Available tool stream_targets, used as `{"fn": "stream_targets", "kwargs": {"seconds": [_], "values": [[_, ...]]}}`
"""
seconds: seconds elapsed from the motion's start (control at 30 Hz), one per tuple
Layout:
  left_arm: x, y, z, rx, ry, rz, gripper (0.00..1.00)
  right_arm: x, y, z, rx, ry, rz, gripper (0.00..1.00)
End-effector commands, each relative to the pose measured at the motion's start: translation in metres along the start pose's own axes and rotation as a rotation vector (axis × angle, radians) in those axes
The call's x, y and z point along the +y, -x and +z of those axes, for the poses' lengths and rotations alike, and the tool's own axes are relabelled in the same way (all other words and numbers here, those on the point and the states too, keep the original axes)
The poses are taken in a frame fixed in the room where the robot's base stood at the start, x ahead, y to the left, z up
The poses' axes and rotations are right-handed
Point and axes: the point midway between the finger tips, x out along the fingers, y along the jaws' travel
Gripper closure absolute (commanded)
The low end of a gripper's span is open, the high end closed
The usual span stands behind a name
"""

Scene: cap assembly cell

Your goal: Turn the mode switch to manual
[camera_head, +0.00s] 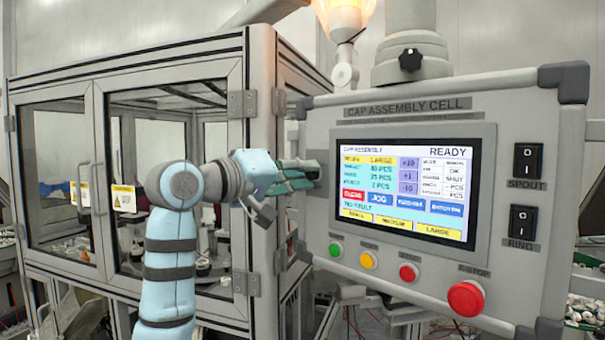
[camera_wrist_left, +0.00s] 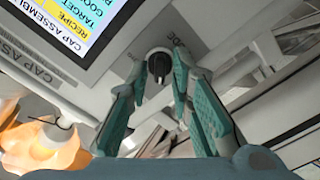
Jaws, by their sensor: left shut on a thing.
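The mode switch is a round black knob (camera_wrist_left: 158,66) on the grey control panel (camera_head: 520,80), left of the screen. In the head view my fingers hide most of it. My left gripper (camera_head: 307,170) reaches the panel's left edge with its green fingers. In the left wrist view the fingertips of my left gripper (camera_wrist_left: 158,78) sit on both sides of the knob, shut on it. A small pale mark shows on the knob; which setting it points to cannot be read. My right gripper is not in view.
The lit screen (camera_head: 400,190) reads READY. Green, yellow and red buttons and a large red E-stop (camera_head: 466,298) sit below it. Two black rocker switches, SPOUT (camera_head: 527,163) and RING (camera_head: 522,222), are at the right. A glazed machine enclosure (camera_head: 262,120) stands behind my left arm.

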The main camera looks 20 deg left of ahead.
Motion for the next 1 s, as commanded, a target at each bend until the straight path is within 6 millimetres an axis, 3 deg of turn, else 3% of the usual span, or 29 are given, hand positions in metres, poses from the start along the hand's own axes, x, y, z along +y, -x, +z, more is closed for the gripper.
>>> {"fn": "stream_targets", "kwargs": {"seconds": [0.03,0.13,0.5,0.57,0.83,1.0], "values": [[0.003,0.001,-0.003,0.011,-0.004,0.006,0.76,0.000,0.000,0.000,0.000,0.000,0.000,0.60],[0.003,0.001,-0.003,0.008,-0.003,0.005,0.61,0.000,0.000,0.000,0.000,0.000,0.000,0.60],[0.001,0.007,-0.002,0.005,-0.003,0.001,0.61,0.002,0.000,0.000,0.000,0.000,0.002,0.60],[0.001,0.017,-0.002,0.006,-0.003,0.002,0.61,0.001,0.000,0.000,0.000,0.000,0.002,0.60],[0.000,0.090,-0.003,0.010,-0.007,0.000,0.61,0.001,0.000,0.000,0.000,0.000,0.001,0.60],[0.000,0.117,-0.002,0.007,-0.003,0.001,0.61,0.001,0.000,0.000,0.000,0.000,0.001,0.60]]}}
